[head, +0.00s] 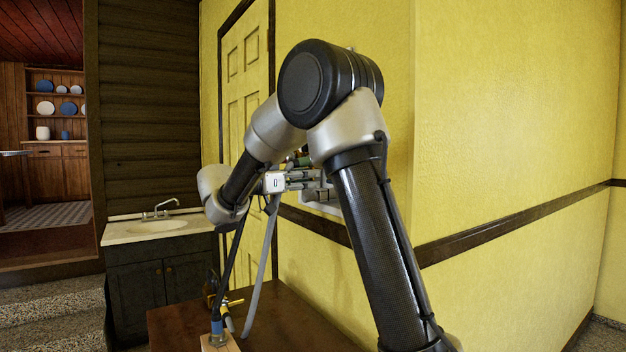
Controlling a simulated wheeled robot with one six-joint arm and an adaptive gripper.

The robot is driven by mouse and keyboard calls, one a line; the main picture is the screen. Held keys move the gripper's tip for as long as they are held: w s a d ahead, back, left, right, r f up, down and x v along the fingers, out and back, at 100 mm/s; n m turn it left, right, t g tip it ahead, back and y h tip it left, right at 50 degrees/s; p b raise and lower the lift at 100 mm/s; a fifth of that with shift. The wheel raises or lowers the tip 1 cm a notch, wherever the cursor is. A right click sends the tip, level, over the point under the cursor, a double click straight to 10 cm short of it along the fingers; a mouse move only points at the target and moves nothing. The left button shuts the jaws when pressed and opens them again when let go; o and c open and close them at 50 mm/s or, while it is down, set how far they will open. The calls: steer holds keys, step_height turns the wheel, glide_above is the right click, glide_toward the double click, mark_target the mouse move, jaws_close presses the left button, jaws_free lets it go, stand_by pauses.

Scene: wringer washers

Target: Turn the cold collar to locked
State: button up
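My gripper (318,186) is held out level at the wall, left of my upright arm link and partly behind it. Its fingers point right, at a pale box (328,209) on the yellow wall. The fingers are small and overlap the fittings there, so I cannot tell whether they are open or touching anything. A small greenish fitting (301,161) shows just above the gripper. I cannot make out the cold collar for certain; my arm hides much of the wall box. A blue band (217,326) shows on an upright fitting at the lower left.
A brown wooden table top (285,325) lies below my arm. Brass fittings (232,302) and a grey hose (262,265) stand at its left. A sink cabinet (155,280) and a yellow door (245,90) are behind.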

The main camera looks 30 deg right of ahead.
steer(key=shift+d, duration=1.05)
jaws_close()
steer(key=shift+s+n, duration=0.35)
steer(key=shift+n, duration=0.45)
jaws_free()
